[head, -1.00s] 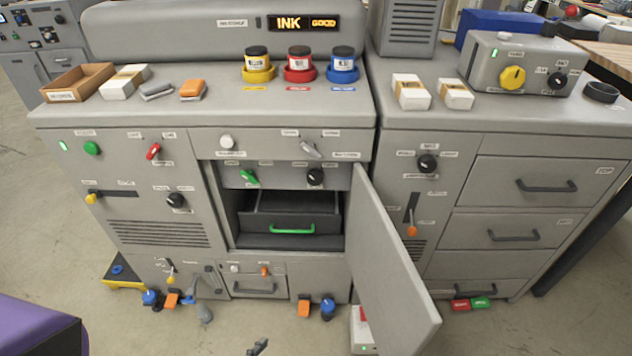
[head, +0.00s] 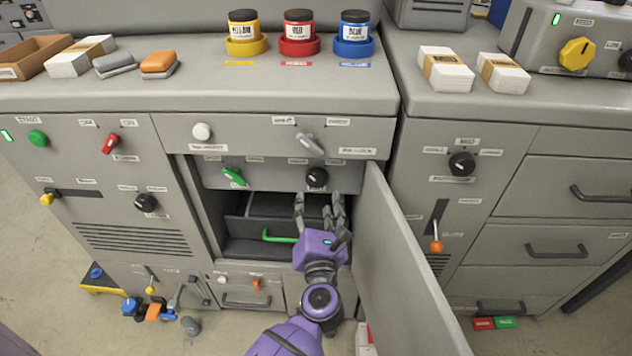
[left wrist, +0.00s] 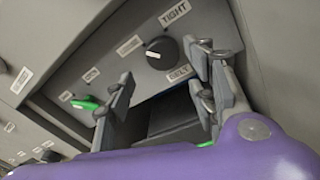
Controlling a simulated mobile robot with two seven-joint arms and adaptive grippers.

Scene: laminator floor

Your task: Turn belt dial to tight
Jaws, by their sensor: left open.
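The belt dial is a round black knob (head: 316,178) on the grey panel above the open compartment. In the left wrist view the dial (left wrist: 163,52) has a "BELT" label below it, a "TIGHT" label at its upper right and another label at its left. A pale mark shows on the knob's left side. My purple left gripper (head: 320,206) is open and empty, its fingers pointing up just below the dial, apart from it. In the left wrist view the gripper's fingers (left wrist: 165,92) spread on either side below the dial. My right gripper is not in view.
An open grey door (head: 400,260) stands close to the right of my left arm. A green-handled drawer (head: 278,238) sits inside the compartment behind the gripper. A green switch (head: 233,177) is left of the dial. A grey lever (head: 310,143) is above it.

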